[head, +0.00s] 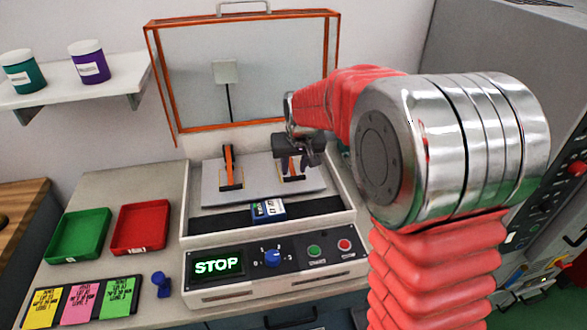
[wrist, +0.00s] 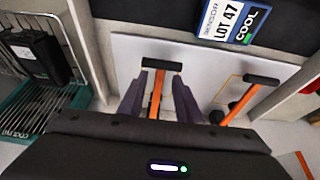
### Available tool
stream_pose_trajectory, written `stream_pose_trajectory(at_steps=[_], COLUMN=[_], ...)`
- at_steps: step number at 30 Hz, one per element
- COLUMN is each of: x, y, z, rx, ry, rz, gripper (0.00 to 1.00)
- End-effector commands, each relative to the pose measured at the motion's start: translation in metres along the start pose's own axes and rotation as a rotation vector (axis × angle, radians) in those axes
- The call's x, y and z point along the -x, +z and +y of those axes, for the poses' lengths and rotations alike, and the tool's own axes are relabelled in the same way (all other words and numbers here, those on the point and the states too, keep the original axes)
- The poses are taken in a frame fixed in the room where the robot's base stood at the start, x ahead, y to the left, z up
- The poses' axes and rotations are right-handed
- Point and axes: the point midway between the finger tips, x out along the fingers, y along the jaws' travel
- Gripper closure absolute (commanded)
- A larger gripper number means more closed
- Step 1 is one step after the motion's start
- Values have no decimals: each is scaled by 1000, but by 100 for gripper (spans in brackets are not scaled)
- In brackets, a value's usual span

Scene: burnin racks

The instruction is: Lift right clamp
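The right clamp (head: 292,178), an orange bar with a black crosspiece, is on the pale plate (head: 258,196) inside the open machine. It also shows in the wrist view (wrist: 156,92). My gripper (head: 292,160) is over this clamp, partly covering it in the head view. In the wrist view its two dark fingers (wrist: 158,100) stand on either side of the orange bar, with visible gaps, so it looks open. The left clamp (head: 230,170), of the same kind, is to its left; in the wrist view it is at the right (wrist: 250,100).
The raised orange-framed lid (head: 154,80) stands behind. A blue-white labelled block (head: 268,210) lies in front of the plate. The front panel shows STOP (head: 216,267). A green tray (head: 78,258) and a red tray (head: 141,250) are at left.

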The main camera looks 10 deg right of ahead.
Motion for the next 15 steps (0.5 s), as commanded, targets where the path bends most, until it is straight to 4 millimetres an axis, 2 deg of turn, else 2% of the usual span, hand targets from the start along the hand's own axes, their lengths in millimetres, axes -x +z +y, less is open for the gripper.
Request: stream_pose_trajectory(at_steps=[5,15], x=[-14,-15], y=[0,0], z=[0,-1], rx=[0,1], ry=[0,0], rz=[-1,1], gripper=[69,71])
